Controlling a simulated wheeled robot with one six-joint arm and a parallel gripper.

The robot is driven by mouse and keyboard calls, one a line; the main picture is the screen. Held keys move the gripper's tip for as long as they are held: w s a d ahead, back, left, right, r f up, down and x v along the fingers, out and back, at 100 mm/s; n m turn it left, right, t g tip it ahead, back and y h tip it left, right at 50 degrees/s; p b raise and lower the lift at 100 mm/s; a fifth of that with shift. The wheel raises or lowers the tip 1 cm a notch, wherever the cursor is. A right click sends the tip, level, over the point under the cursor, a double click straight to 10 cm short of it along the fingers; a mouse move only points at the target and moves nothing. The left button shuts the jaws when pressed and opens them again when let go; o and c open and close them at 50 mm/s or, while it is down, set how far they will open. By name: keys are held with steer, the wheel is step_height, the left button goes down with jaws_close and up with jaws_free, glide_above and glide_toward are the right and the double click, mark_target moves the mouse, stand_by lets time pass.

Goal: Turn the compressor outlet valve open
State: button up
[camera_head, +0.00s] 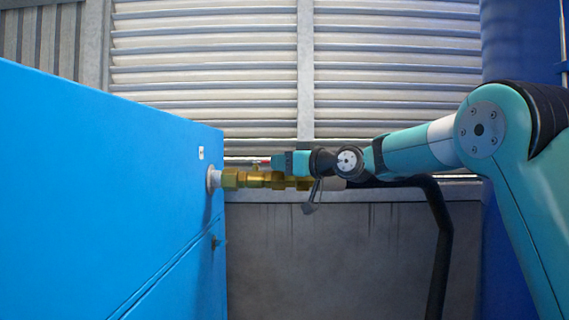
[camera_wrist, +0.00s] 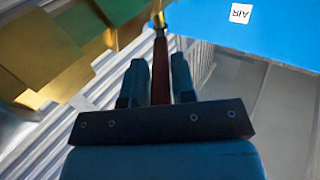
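The compressor outlet valve (camera_head: 262,179) is a brass body on a pipe coming out of the side of the blue compressor. Its red lever handle (camera_head: 262,161) lies along the pipe, above the brass. In the wrist view the dark red handle (camera_wrist: 160,82) runs between the two teal fingers of my gripper (camera_wrist: 159,75), with almost no gap on either side. My gripper (camera_head: 277,162) looks shut on the handle, at the valve. The brass body (camera_wrist: 50,65) fills the upper left of the wrist view. The handle's outer end is hidden by my gripper.
The blue compressor (camera_head: 110,190) fills the left side and carries a white AIR label (camera_wrist: 241,13). A black hose (camera_head: 440,240) bends down to the right of the valve. A louvred wall (camera_head: 210,70) stands behind. A dark blue tank (camera_head: 520,40) stands at right.

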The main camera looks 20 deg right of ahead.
steer(key=shift+o, duration=1.4)
steer(key=b+v, duration=0.8)
steer(key=v, duration=0.9)
steer(key=shift+s+b, duration=0.2)
steer(key=shift+b, duration=0.15)
steer(key=shift+d, duration=0.1)
